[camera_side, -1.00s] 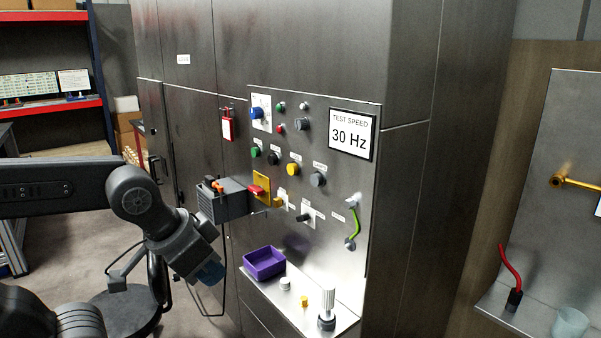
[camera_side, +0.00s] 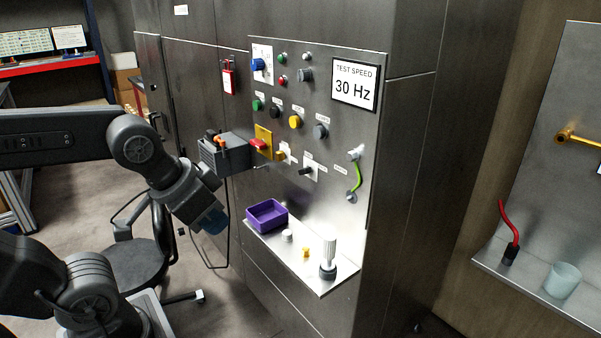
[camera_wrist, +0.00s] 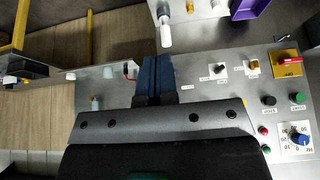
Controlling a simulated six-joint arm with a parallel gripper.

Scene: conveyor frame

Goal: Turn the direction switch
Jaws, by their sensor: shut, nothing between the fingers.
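The switch panel (camera_side: 292,225) is an upright steel plate on the cabinet front. A small black lever switch (camera_side: 306,171) on a white plate sits low on it, right of a yellow switch (camera_side: 281,156). Their labels are too small to read in the side view. In the wrist view the black switch (camera_wrist: 219,68) and yellow switch (camera_wrist: 254,65) lie right of my fingers. I cannot tell from lettering which is the direction switch. My gripper (camera_side: 214,222) has blue fingers, shut and empty, left of the panel and apart from it. The closed fingers (camera_wrist: 156,75) also show in the wrist view.
A grey box (camera_side: 223,154) juts out at the panel's left. A ledge (camera_side: 318,286) below holds a purple bin (camera_side: 266,215) and a white-handled tool (camera_side: 328,250). A green-yellow cable (camera_side: 357,175) hangs at the panel's right. A stool (camera_side: 140,262) stands behind my arm.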

